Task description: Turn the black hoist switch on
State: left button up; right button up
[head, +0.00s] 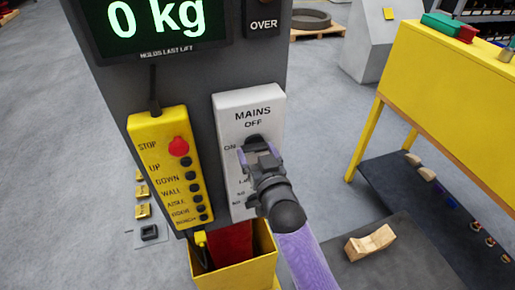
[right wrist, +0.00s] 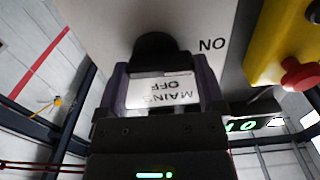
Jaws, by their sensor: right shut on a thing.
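The white switch panel (head: 237,187) hangs on a dark grey post and reads MAINS, with OFF at the top and ON at the left. The black hoist switch (head: 256,139) sits on it below OFF, largely hidden by my right gripper (head: 257,150). In the right wrist view the switch (right wrist: 155,47) is a rounded black knob at the tips of my right gripper (right wrist: 160,72), beside the inverted ON label. My right gripper is shut on the switch. I cannot tell which label the switch points to. My left gripper is not in view.
A yellow pendant (head: 165,165) with a red STOP button hangs just left of the panel. A display (head: 155,22) above reads 0 kg. A yellow bin (head: 208,280) stands below. A yellow table (head: 437,78) is at the right. Open floor lies between panel and table.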

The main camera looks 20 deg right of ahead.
jog(key=o, duration=1)
jog(key=shift+c, duration=0.2)
jog(key=s, duration=1)
jog(key=shift+d+b, duration=0.15)
jog(key=shift+b, duration=0.2)
